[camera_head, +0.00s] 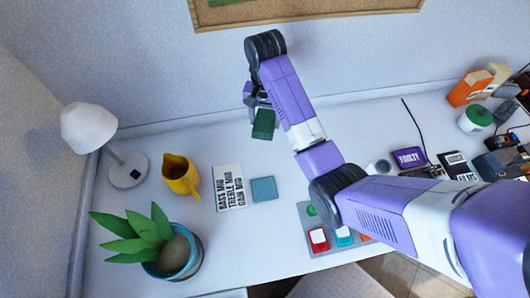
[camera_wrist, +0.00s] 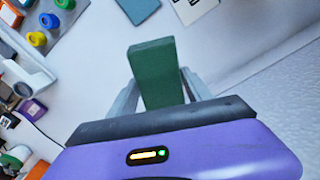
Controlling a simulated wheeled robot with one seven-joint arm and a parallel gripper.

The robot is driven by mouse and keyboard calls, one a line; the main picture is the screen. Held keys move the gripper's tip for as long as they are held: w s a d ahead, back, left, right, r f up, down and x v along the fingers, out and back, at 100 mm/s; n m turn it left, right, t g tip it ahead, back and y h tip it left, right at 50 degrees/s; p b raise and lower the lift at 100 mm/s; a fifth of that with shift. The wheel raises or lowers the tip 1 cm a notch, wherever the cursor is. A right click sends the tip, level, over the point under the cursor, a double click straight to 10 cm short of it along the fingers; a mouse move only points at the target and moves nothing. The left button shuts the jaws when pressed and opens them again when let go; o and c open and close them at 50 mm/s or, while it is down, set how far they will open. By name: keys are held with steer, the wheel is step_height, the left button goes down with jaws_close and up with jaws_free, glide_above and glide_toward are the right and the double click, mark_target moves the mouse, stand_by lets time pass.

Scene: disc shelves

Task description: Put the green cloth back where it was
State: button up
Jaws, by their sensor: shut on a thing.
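The green cloth (camera_head: 264,124) looks like a small dark green folded block. My gripper (camera_head: 256,103) is shut on it and holds it above the table near the back wall. In the wrist view the cloth (camera_wrist: 154,72) sticks out between the two grey fingers of my gripper (camera_wrist: 158,92), with white table beyond it. Its lower end is hidden by my gripper's body.
A teal square (camera_head: 263,189) lies beside a white card with black lettering (camera_head: 229,188). A yellow jug (camera_head: 180,175), a lamp (camera_head: 128,170) and a potted plant (camera_head: 178,257) stand left. A grey board with coloured pieces (camera_head: 318,239) lies partly under my arm. Clutter fills the right.

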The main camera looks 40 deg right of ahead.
mark_target(265, 154)
step_height(265, 154, down, 18)
steer(key=shift+r+b, duration=0.25)
steer(key=shift+b, duration=0.55)
steer(key=shift+f, duration=0.2)
steer(key=o, duration=1.3)
steer(key=shift+r, duration=0.1)
step_height(265, 154, up, 12)
steer(key=shift+r+b, duration=0.15)
steer(key=shift+b, duration=0.25)
